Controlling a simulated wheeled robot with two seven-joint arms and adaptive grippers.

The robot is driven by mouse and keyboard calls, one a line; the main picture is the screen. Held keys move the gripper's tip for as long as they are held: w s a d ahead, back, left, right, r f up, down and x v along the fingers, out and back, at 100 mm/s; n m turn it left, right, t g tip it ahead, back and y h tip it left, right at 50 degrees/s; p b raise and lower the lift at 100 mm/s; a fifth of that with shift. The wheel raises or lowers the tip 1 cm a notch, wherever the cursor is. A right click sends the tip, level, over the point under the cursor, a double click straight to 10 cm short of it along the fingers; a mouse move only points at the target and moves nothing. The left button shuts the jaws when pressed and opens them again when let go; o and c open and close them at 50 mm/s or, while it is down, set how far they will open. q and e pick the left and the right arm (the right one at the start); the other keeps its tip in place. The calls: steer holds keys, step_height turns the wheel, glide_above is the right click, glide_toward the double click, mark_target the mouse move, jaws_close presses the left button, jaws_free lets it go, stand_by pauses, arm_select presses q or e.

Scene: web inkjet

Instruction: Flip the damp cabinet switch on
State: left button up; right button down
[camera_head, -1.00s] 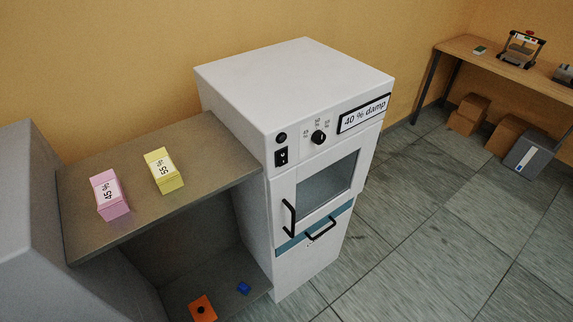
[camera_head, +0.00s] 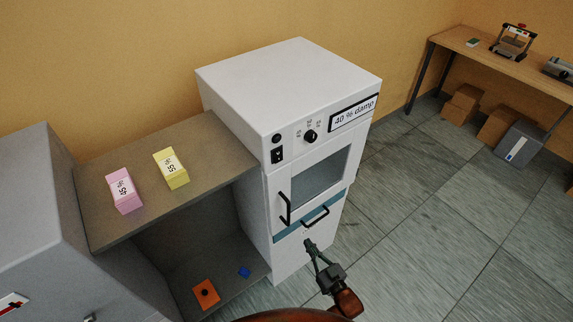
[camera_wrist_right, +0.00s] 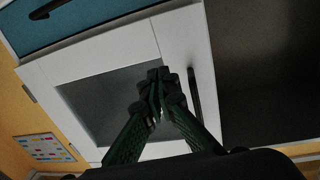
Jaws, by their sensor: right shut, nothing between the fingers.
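The white damp cabinet (camera_head: 290,95) stands against the wall, with a "40 % damp" label on its front. Its black rocker switch (camera_head: 277,156) is at the upper left of the front, below a dark round lamp (camera_head: 276,139) and left of a black dial (camera_head: 310,136). I cannot tell the switch's position. My right gripper (camera_head: 309,243) is shut and empty, in front of the lower cabinet, below the switch and the door handles. In the right wrist view its fingers (camera_wrist_right: 155,75) meet before the cabinet door; the switch is not seen there. My left gripper is not in view.
A grey shelf (camera_head: 215,150) adjoins the cabinet on the left, carrying a pink 45 % box (camera_head: 123,190) and a yellow 55 % box (camera_head: 171,168). Black handles (camera_head: 284,208) stick out from the cabinet front. Open floor (camera_head: 420,190) lies to the right.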

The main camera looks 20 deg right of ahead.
mark_target(279, 158)
arm_select(q)
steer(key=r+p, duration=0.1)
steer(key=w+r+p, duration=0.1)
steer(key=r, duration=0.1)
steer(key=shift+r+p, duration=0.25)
steer(key=shift+p, duration=0.05)
arm_select(e)
steer(key=s+a+r+n+t+y, duration=0.1)
steer(key=r+t+y, duration=0.1)
steer(key=r, duration=1.4)
steer(key=s+a+r+t+y, duration=0.2)
steer(key=r+t, duration=0.2)
steer(key=r, duration=1.2)
steer(key=shift+n+y, duration=0.3)
steer(key=shift+n, duration=0.1)
steer(key=shift+w, duration=0.1)
